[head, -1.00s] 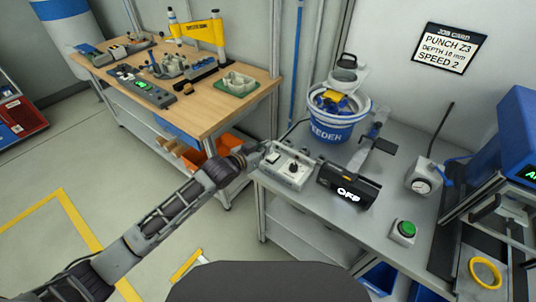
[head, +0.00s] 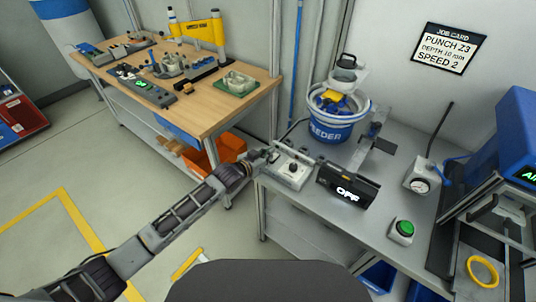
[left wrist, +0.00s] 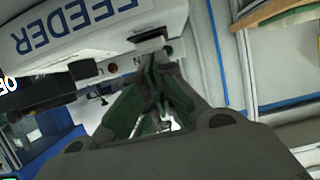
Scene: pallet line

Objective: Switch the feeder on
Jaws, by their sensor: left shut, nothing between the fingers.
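The feeder (head: 333,130) is a round bowl with a blue band, standing on the grey bench. Its light control box (head: 291,178) is in front of it, with a dark knob on top. A black display beside it (head: 350,194) reads OFF. In the left wrist view the box's white face (left wrist: 40,42) shows blue FEEDER lettering. A dark switch (left wrist: 152,43) sits near a letter N. My left gripper (head: 270,155) is shut and empty at the box's left end. In the left wrist view its fingertips (left wrist: 155,68) are close to the switch; contact is unclear. My right gripper is not in view.
A green button box (head: 402,231) and a gauge box (head: 421,178) stand on the bench to the right, before a blue press (head: 513,140). A wooden workbench (head: 205,118) is at the left. An orange bin (head: 218,152) is beneath it.

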